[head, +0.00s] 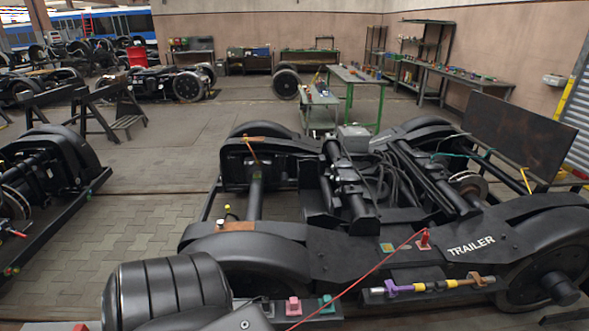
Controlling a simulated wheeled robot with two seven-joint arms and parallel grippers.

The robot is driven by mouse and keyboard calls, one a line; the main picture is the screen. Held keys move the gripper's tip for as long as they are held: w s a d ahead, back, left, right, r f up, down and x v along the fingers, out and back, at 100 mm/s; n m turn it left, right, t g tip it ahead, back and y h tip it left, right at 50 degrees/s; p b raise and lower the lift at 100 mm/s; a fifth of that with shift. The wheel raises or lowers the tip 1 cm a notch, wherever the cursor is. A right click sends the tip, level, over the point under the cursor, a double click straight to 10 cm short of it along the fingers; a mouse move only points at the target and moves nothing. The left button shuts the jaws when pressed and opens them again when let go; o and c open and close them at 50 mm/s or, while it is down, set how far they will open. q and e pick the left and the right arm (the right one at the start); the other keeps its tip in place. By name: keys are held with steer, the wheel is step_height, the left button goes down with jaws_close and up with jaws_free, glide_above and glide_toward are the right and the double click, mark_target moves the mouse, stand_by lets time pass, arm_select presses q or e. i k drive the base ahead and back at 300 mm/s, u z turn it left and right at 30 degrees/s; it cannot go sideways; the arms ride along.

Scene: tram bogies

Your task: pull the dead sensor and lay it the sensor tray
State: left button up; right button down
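I cannot pick out for certain which part is the dead sensor or the sensor tray. A red plug-like part (424,240) stands on the near side beam of the trailer bogie (340,252), and a thin red line runs from it down-left. Below the beam, a rod-like part with purple, yellow and brown pieces (430,286) lies on a dark ledge. Left of it, a pink block (293,305) and a green block (327,304) sit on a dark surface at the bottom edge. Neither of my grippers is in view.
Another bogie (45,180) stands at left. Paved floor (150,230) between them is clear. A green-legged table (357,78) and a dark panel (520,135) stand behind the bogie.

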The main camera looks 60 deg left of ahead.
mark_target(293, 301)
steer(key=u, duration=0.7)
steer(key=i, duration=1.25)
steer(key=u, duration=0.7)
